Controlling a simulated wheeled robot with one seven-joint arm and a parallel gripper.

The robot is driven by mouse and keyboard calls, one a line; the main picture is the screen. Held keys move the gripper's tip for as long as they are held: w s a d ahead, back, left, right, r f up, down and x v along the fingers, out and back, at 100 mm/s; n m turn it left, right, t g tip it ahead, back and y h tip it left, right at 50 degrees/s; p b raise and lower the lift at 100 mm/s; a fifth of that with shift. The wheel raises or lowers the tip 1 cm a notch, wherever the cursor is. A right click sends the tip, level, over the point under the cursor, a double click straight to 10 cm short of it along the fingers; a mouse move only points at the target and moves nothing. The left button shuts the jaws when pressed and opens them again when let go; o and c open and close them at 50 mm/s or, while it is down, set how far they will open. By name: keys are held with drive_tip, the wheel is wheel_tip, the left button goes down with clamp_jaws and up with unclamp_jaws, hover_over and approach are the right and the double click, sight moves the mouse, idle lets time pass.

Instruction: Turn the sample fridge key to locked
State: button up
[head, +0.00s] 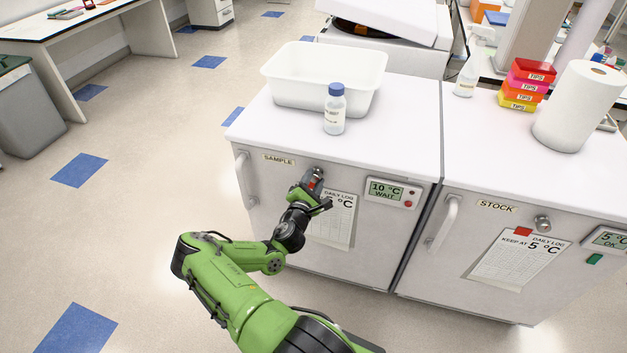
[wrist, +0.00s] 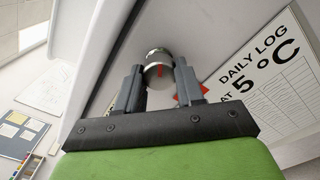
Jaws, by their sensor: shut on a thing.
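The sample fridge (head: 290,222) stands at the left, under the label SAMPLE (head: 278,159). Its key (head: 318,173) is a round silver piece in the upper part of the door. In the wrist view the key (wrist: 158,66) shows a red mark on its face, between my fingers. My gripper (head: 314,184) is shut on the key, with one finger on each side; it also shows in the wrist view (wrist: 159,84). The fridge display (head: 387,191) reads 10 °C WAIT. The lock positions around the key cannot be read.
A daily log sheet (head: 333,220) hangs right of the key, partly behind my gripper. The door handle (head: 245,180) is at the left. The stock fridge (head: 450,262) stands to the right with its own lock (head: 542,223). A white tub (head: 290,92) and a bottle (head: 335,110) stand on top.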

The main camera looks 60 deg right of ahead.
drive_tip(key=m, duration=0.6)
drive_tip(key=shift+m, duration=0.3)
idle(0.4)
drive_tip(key=o, duration=1)
drive_tip(key=shift+o, duration=0.2)
drive_tip(key=shift+w, duration=0.1)
